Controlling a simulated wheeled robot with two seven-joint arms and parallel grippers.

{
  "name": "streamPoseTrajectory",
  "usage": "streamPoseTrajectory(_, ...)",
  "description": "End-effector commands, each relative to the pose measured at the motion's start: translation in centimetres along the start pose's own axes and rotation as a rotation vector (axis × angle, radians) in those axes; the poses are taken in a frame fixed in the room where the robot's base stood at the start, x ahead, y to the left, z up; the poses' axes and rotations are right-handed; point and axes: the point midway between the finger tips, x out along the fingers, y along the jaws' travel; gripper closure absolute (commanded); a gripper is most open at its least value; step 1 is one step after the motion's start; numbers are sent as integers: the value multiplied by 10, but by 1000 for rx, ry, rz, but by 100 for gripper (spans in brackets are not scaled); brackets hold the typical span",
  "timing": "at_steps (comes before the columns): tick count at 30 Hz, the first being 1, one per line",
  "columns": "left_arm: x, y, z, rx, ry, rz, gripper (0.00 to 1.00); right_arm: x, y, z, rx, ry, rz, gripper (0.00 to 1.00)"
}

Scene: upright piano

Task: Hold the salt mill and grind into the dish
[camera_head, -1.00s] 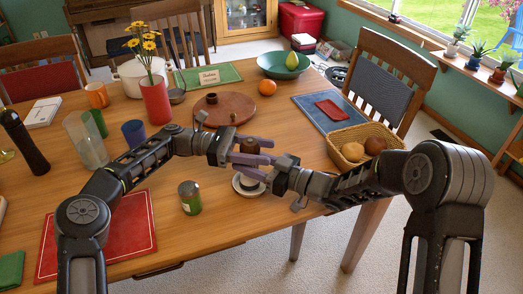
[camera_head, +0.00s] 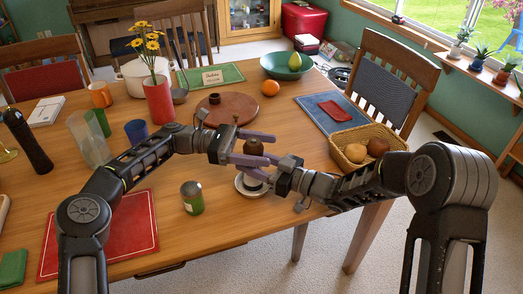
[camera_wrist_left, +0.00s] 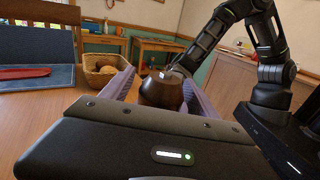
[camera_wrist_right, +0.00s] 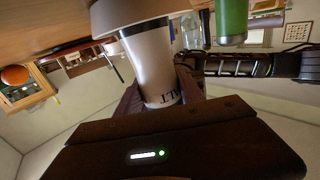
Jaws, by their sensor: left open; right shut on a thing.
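The salt mill has a brown wooden top (camera_head: 253,147) and a cream body with dark letters, seen in the right wrist view (camera_wrist_right: 155,65). It stands over the small white dish (camera_head: 250,195) near the table's front edge. My right gripper (camera_wrist_right: 160,100) is shut on the mill's body. My left gripper (camera_head: 251,148) is open, with its purple fingers on either side of the brown top. The left wrist view shows that top (camera_wrist_left: 161,92) between the fingers. The grippers partly hide the mill body and the dish in the head view.
A round wooden board (camera_head: 225,112) lies behind the left gripper, and a wicker basket (camera_head: 345,160) of round items stands to the right. A red mat (camera_head: 115,235) lies at the front left.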

Motion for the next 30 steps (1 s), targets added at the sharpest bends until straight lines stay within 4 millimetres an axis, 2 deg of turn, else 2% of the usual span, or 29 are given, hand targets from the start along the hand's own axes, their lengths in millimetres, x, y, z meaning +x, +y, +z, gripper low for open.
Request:
streamPoseTrajectory(15,0,3,84,3,-2,1,31,0,-1,0,0,1,-1,100)
streamPoseTrajectory(20,0,4,93,1,0,2,31,0,0,0,0,1,-1,100)
streamPoseTrajectory(30,-1,3,94,3,-1,3,31,0,0,0,0,1,-1,100)
